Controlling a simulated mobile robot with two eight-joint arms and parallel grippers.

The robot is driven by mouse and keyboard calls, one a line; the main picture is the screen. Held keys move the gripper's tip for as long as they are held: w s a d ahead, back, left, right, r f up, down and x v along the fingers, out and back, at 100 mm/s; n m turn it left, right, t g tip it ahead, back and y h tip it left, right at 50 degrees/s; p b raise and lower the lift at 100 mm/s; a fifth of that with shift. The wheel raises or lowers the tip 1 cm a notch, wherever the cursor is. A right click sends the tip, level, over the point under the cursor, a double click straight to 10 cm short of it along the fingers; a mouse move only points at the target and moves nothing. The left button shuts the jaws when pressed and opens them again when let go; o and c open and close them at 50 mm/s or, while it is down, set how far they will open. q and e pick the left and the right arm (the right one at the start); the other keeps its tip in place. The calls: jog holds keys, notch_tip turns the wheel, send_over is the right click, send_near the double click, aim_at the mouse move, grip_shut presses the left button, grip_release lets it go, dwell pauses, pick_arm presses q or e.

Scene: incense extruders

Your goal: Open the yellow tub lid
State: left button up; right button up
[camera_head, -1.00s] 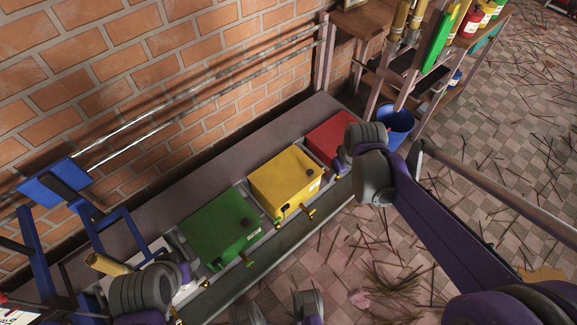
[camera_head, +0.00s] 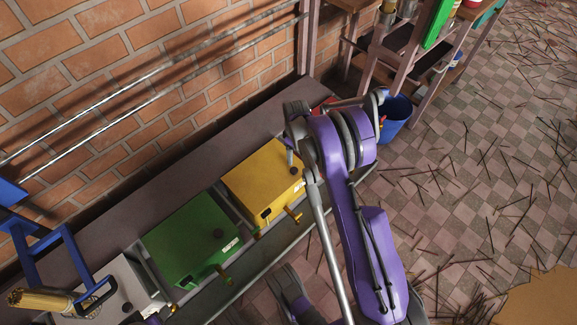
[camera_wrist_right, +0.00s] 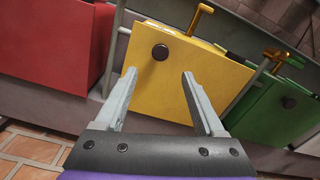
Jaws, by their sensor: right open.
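The yellow tub (camera_head: 250,183) stands in the row on the low ledge, with its lid shut. A dark round knob sits on the lid, and a brass spigot (camera_head: 293,215) shows at its front. My right gripper (camera_head: 291,152) is above the far right part of the yellow lid. In the right wrist view the yellow tub (camera_wrist_right: 185,85) fills the middle. My right gripper (camera_wrist_right: 158,76) is open and empty there, its fingertips just short of the dark knob (camera_wrist_right: 160,52), which lies between their lines. My left gripper does not show.
The green tub (camera_head: 186,243) stands left of the yellow one. The red tub (camera_wrist_right: 52,50) is on its other side, mostly hidden by my arm in the head view. A blue bucket (camera_head: 396,120) stands beyond. A brick wall (camera_head: 120,80) runs behind the ledge.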

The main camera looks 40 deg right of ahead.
aim_at(294, 169)
notch_tip(294, 169, down, 10)
jog(key=b, duration=0.2)
jog(key=shift+b, duration=0.3)
grip_shut()
dwell(1.2)
